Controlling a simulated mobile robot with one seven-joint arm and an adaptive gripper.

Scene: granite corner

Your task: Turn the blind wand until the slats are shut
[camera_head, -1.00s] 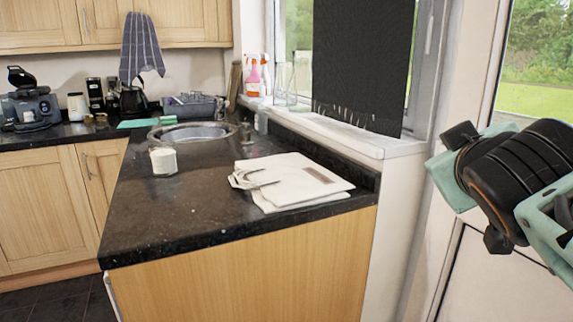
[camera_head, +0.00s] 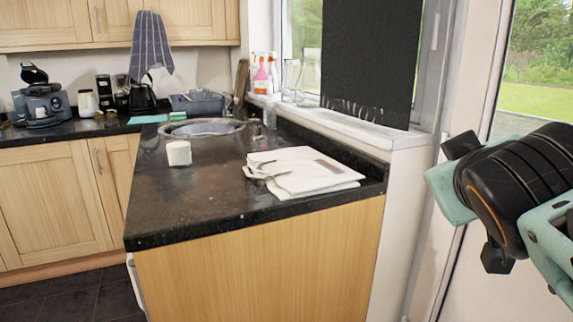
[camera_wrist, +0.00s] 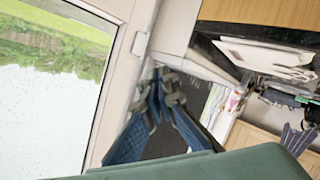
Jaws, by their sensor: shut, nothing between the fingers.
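The blind (camera_head: 370,55) hangs as a dark panel in front of the window above the sill. Separate slats cannot be made out in it. It also shows as a dark area in the wrist view (camera_wrist: 197,96), beyond my gripper. I cannot make out the wand in either view. My gripper (camera_wrist: 158,84) shows in the wrist view with its blue fingers shut together and nothing between them. Its tips overlap the window side in the picture, and contact cannot be told. In the head view only my arm shows at the right edge; the gripper is out of frame.
A dark granite counter (camera_head: 210,208) runs below the sill (camera_head: 345,128). Folded white cloths (camera_head: 310,174) and a white mug (camera_head: 179,153) stand on it. Spray bottles (camera_head: 261,80) stand on the sill. A glazed door (camera_head: 540,80) is at right. Dark floor shows at lower left.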

